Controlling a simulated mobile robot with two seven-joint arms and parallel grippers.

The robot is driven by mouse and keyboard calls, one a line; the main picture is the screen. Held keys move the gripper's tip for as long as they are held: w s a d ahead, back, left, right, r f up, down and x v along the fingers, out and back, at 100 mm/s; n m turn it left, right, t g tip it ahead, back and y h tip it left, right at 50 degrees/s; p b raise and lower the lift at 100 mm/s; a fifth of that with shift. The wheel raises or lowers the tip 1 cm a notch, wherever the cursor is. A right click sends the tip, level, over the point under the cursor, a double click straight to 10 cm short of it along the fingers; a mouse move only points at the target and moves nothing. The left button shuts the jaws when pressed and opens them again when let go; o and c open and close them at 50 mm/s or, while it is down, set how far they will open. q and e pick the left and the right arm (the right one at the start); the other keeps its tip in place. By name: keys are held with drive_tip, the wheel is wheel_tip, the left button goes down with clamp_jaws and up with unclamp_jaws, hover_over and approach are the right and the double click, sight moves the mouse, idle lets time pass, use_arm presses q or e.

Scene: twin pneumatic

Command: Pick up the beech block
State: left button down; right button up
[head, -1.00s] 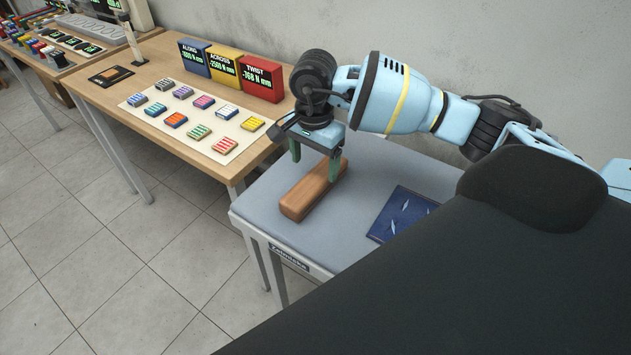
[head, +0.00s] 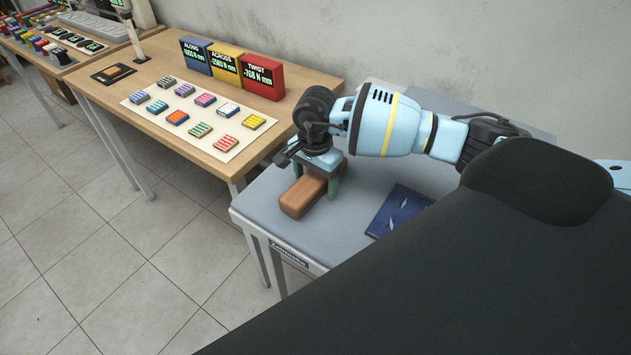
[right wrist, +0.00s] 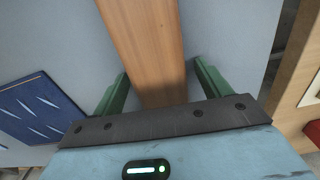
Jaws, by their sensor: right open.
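The beech block (head: 303,196) is a long brown wooden bar lying flat on the grey table. My right gripper (head: 317,180) is over the block's far part, pointing down, with its green fingers low on either side of it. In the right wrist view the block (right wrist: 147,45) runs up the picture between the two open fingers (right wrist: 158,85), with a gap visible on each side. My left gripper is not in view.
A dark blue mat (head: 399,212) with light marks lies right of the block on the grey table (head: 262,202). A wooden table (head: 110,99) at left carries coloured blocks on a white sheet and three display boxes (head: 262,77). The grey table's front left is clear.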

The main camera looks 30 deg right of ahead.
sight(316, 176)
drive_tip(key=c, duration=1.1)
drive_tip(key=shift+r, duration=0.1)
drive_tip(key=shift+r, duration=0.1)
drive_tip(key=shift+r, duration=0.55)
wheel_tip(316, 176, up, 2)
drive_tip(key=shift+r, duration=0.15)
drive_tip(key=s, duration=0.5)
drive_tip(key=s+a+r, duration=0.1)
drive_tip(key=s, duration=0.4)
drive_tip(key=s+a+b, duration=0.1)
drive_tip(key=s, duration=0.4)
drive_tip(key=shift+s+r, duration=0.15)
drive_tip(key=shift+s, duration=0.25)
drive_tip(key=w+a+n, duration=0.1)
drive_tip(key=a+n, duration=0.1)
drive_tip(key=n, duration=0.2)
drive_tip(key=w+a+r+n, duration=0.1)
drive_tip(key=w+a+n, duration=0.1)
drive_tip(key=n, duration=0.3)
drive_tip(key=w+a+r+n, duration=0.1)
drive_tip(key=w+a+n, duration=0.1)
drive_tip(key=n, duration=0.3)
drive_tip(key=shift+w+a+r, duration=0.15)
drive_tip(key=shift+a, duration=0.05)
